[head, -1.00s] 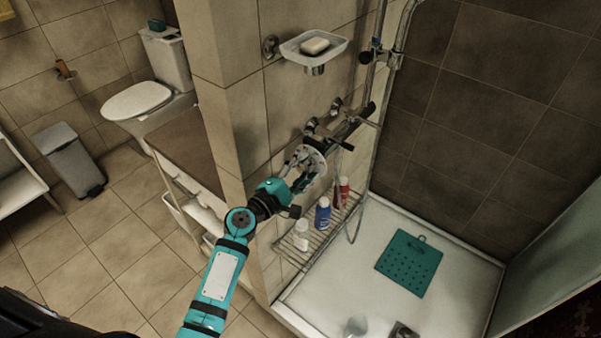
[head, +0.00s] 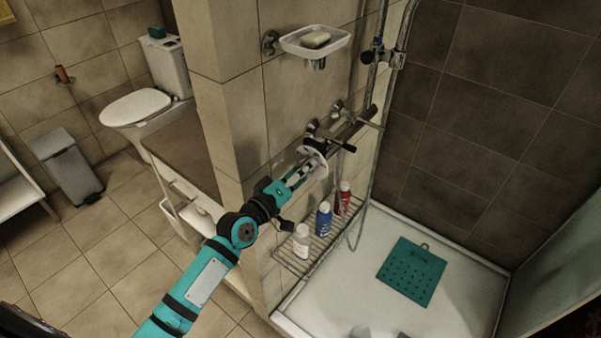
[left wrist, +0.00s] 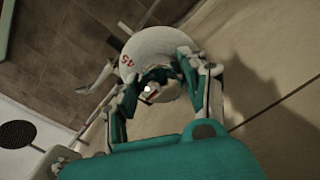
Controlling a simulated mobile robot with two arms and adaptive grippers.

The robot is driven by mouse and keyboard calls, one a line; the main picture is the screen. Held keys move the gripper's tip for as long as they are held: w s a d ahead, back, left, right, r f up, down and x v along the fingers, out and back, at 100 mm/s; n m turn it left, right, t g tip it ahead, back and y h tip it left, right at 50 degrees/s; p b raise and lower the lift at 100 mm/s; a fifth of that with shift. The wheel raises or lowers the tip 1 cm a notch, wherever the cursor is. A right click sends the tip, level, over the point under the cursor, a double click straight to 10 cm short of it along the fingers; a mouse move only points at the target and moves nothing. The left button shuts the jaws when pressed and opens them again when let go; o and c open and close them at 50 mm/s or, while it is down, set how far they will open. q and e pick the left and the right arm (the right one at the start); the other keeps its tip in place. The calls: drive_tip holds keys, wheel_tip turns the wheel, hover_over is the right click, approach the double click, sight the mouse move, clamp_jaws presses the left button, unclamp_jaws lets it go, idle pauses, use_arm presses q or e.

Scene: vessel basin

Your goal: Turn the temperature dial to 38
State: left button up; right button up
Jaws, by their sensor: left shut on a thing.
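The temperature dial is a round white disc (head: 314,161) on the end of the shower mixer bar on the tiled wall. In the left wrist view the dial (left wrist: 150,48) shows a red "45" on its upper left face; its centre is partly hidden by the fingers. My left gripper (head: 306,170) reaches it from the front left. In the left wrist view the fingers of my left gripper (left wrist: 158,80) close around the dial's middle part. I cannot read a 38 in either view. My right gripper is not in view.
A wire shelf (head: 296,262) with a white bottle (head: 302,242), a blue bottle (head: 323,220) and a red bottle (head: 343,198) hangs just below the dial. A soap dish (head: 314,44) is above. A lever (head: 338,142) sticks out beside the dial.

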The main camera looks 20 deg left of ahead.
use_arm(q)
drive_tip(key=m, duration=0.2)
drive_tip(key=r+m, duration=0.1)
drive_tip(key=m, duration=0.1)
drive_tip(key=shift+w+a+m+p, duration=0.1)
drive_tip(key=shift+w+m+p, duration=0.05)
drive_tip(key=shift+m+p, duration=0.2)
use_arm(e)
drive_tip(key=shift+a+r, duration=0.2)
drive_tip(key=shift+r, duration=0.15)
use_arm(q)
drive_tip(key=o, duration=1.2)
drive_tip(key=shift+f, duration=0.25)
drive_tip(key=shift+m, duration=0.25)
drive_tip(key=v, duration=1.2)
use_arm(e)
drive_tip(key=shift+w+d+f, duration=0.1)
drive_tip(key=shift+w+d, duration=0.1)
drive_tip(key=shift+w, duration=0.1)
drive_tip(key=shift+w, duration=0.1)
